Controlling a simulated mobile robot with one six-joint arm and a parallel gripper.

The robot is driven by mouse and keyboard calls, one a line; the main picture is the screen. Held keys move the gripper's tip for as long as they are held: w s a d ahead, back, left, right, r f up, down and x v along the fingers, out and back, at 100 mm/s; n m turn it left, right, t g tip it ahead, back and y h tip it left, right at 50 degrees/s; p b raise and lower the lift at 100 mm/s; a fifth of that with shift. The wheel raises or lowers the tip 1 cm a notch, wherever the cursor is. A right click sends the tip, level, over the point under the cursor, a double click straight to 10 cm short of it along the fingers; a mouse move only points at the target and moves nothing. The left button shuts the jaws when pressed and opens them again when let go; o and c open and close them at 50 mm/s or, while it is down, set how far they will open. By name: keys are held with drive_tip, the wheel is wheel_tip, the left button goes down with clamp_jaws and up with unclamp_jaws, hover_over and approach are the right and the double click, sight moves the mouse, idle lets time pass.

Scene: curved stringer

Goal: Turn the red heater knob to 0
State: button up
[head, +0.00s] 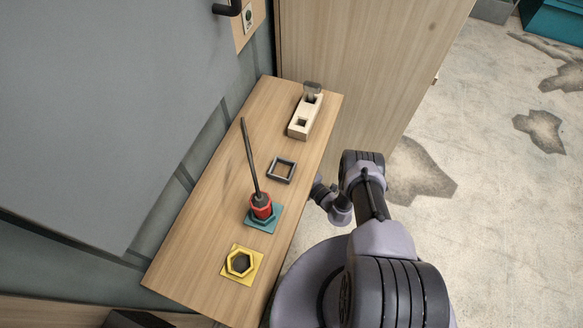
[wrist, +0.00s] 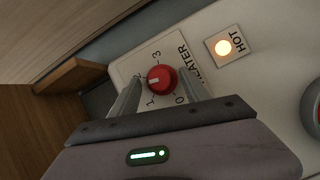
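The red heater knob (wrist: 161,79) shows in the wrist view on a white plate (wrist: 128,68) marked HEATER, with 0, 1 and 3 readable around it. Its white pointer line points left in the picture, between 1 and 3, where a number is hard to read. My gripper (wrist: 159,77) is open, with one finger on each side of the knob. I cannot tell whether either finger touches it. The knob does not show in the head view.
A lit HOT lamp (wrist: 223,46) sits right of the knob, and part of another round red control (wrist: 317,112) shows at the right edge.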

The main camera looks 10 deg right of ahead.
drive_tip(key=shift+s, duration=0.1)
drive_tip(key=p+v, duration=0.2)
drive_tip(key=v, duration=1.5)
drive_tip(key=shift+s, duration=0.15)
